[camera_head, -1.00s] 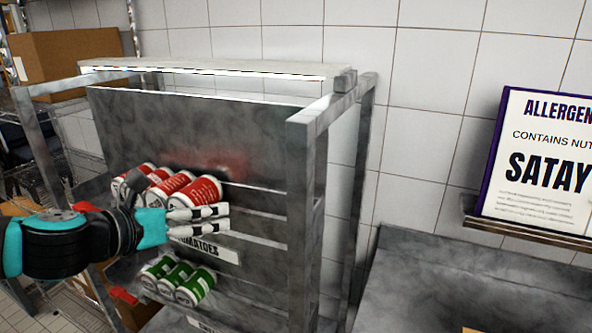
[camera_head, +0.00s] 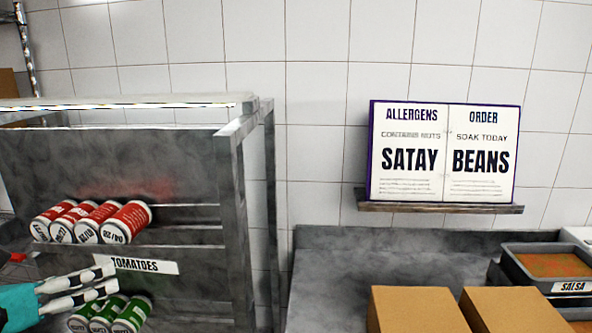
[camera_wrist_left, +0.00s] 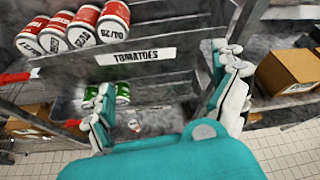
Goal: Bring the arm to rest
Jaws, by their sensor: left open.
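My left gripper (camera_head: 108,281) comes in at the lower left of the head view, in front of the metal rack (camera_head: 239,190), just below the TOMATOES label (camera_head: 143,265). Its fingers are spread and hold nothing. In the left wrist view, the open fingers of the left gripper (camera_wrist_left: 167,77) frame the lower shelf, with nothing between them. Several red cans (camera_head: 127,222) lie on their sides on the shelf above it. Green cans (camera_head: 132,315) lie on the shelf below, close to the gripper in the picture. My right gripper is not in view.
An open board (camera_head: 410,160) reading SATAY and BEANS stands on a wall ledge (camera_head: 440,208). A grey counter (camera_head: 345,258) holds cardboard boxes (camera_head: 415,308) and a SALSA tub (camera_head: 520,275). In the wrist view, a brown box (camera_wrist_left: 290,70) sits at right.

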